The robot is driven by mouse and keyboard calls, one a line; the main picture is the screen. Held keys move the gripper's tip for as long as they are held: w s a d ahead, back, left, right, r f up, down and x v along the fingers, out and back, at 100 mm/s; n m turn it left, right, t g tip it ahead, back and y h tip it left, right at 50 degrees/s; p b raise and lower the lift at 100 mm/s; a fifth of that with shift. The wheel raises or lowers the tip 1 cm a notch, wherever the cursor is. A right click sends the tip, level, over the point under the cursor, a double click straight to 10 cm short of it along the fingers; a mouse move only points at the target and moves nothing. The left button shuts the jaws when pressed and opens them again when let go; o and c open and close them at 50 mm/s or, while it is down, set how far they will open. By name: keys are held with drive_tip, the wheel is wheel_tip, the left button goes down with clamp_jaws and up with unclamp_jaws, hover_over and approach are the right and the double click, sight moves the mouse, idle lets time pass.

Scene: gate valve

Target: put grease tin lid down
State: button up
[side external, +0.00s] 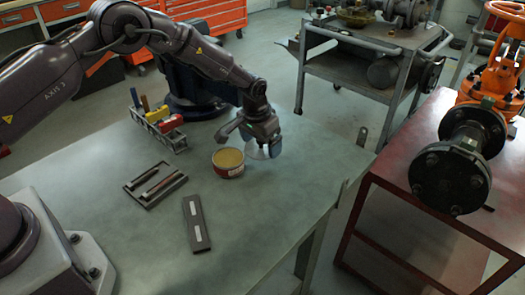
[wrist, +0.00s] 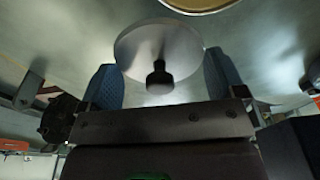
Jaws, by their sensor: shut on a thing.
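The grease tin (side external: 228,162) stands open on the table, with yellowish grease showing inside. Part of its rim also shows at the top of the wrist view (wrist: 200,4). My gripper (side external: 268,150) is just right of the tin, above the table near its right edge. In the wrist view its two blue fingers (wrist: 160,82) are shut on the grease tin lid (wrist: 142,47), a round pale metal disc with a dark knob. The lid also shows, tilted, under the gripper in the side view (side external: 259,154). I cannot tell whether it touches the table.
On the table (side external: 280,215) are a rack with coloured items (side external: 157,124), a dark tray with tools (side external: 155,185) and a dark flat bar with light labels (side external: 196,222). A red stand with a black-flanged valve (side external: 457,165) is to the right.

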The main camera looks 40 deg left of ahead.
drive_tip(key=shift+w+f, duration=0.3)
drive_tip(key=shift+f, duration=1.55)
drive_tip(key=o, duration=0.6)
drive_tip(key=shift+f, duration=0.15)
drive_tip(key=r, duration=0.4)
drive_tip(key=s+r, duration=0.1)
drive_tip(key=r, duration=0.3)
drive_tip(key=s+r, duration=0.1)
drive_tip(key=r, duration=0.3)
drive_tip(key=shift+r, duration=0.15)
wheel_tip(320, 180, up, 11)
hover_over(262, 147)
drive_tip(key=s+a, duration=0.1)
drive_tip(key=s, duration=0.5)
drive_tip(key=s+a+r+t, duration=0.1)
drive_tip(key=s+r+t, duration=0.1)
drive_tip(key=s+r, duration=0.7)
drive_tip(key=shift+t, duration=0.9)
drive_tip(key=s, duration=0.6)
drive_tip(key=s+a+r, duration=0.1)
drive_tip(key=s, duration=0.6)
drive_tip(key=s+r, duration=0.1)
drive_tip(key=s, duration=0.5)
drive_tip(key=shift+s+a+r, duration=0.25)
drive_tip(key=shift+s, duration=0.1)
